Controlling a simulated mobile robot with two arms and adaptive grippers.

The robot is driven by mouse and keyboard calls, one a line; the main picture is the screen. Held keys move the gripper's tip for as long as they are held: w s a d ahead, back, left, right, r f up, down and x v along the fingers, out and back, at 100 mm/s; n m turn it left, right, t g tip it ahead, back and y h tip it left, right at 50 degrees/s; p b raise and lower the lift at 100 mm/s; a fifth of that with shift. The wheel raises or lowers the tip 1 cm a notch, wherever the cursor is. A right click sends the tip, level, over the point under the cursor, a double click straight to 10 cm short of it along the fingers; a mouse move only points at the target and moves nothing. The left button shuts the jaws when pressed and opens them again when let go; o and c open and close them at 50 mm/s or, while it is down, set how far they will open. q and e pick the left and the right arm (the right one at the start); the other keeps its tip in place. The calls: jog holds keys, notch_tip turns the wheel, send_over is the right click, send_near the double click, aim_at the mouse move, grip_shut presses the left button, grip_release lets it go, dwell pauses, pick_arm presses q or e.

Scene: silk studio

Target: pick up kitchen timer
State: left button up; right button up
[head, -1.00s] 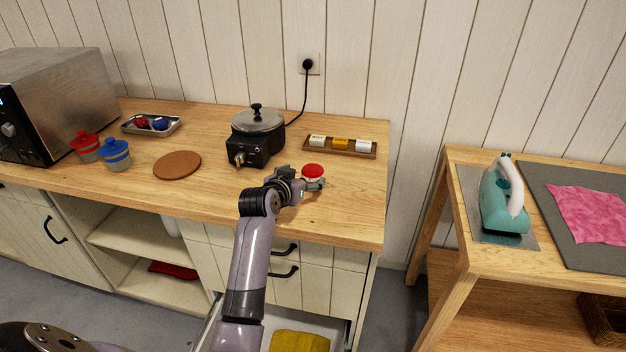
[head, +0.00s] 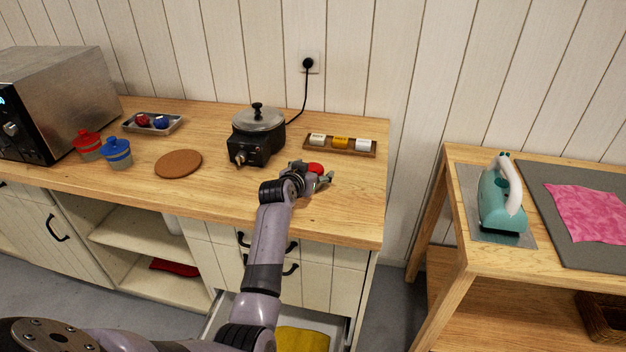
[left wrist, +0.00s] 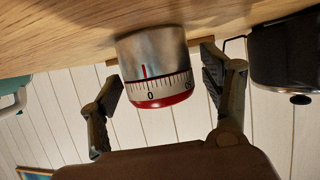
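The kitchen timer is a round silver body with a numbered dial band and a red top. In the head view its red top (head: 315,168) shows on the counter behind my left gripper (head: 325,178), which hides most of it. In the left wrist view the timer (left wrist: 155,62) stands on the wooden counter (left wrist: 60,30) between the two fingers of my left gripper (left wrist: 163,85). The fingers are open, one on each side. A gap shows at the left finger; the right finger is close to the timer. My right gripper is not in view.
A black pot cooker (head: 257,135) stands behind and left of the gripper, its cord running to a wall socket. A wooden rack (head: 368,154) of small blocks lies behind. A cork mat (head: 178,164) is further left. An open drawer (head: 213,312) juts out below.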

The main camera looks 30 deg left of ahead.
pick_arm(q)
jog(key=c, duration=1.2)
jog(key=shift+c, duration=0.2)
jog(key=shift+r, duration=0.15)
